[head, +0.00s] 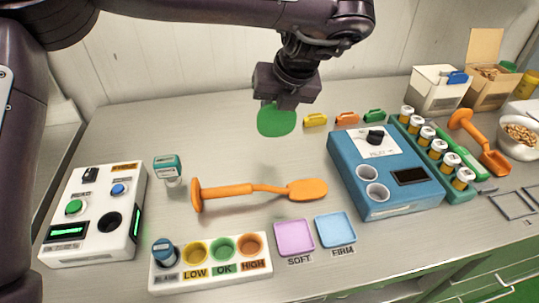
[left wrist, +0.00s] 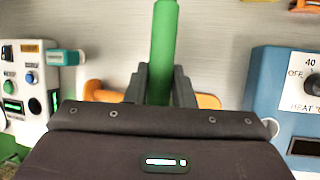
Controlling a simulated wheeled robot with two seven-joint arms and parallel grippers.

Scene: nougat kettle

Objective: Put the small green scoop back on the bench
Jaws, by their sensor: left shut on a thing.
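The small green scoop (head: 277,121) shows in the head view as a rounded green part below my left gripper (head: 284,103), over the back middle of the bench (head: 225,135). In the left wrist view its green shaft (left wrist: 164,45) stands between the two jaws of my left gripper (left wrist: 161,88), which is shut on it. The rest of the scoop is hidden by the gripper. It appears to be held above the bench, but the exact gap is hard to tell. My right gripper is not in view.
A large orange scoop (head: 258,190) lies across the middle bench. A blue heater box (head: 390,195) and rack of vials (head: 437,170) stand right. A white meter box (head: 95,215) and a stamp (head: 168,169) stand left. Small coloured clips (head: 346,118) lie behind. Bare bench lies around the gripper.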

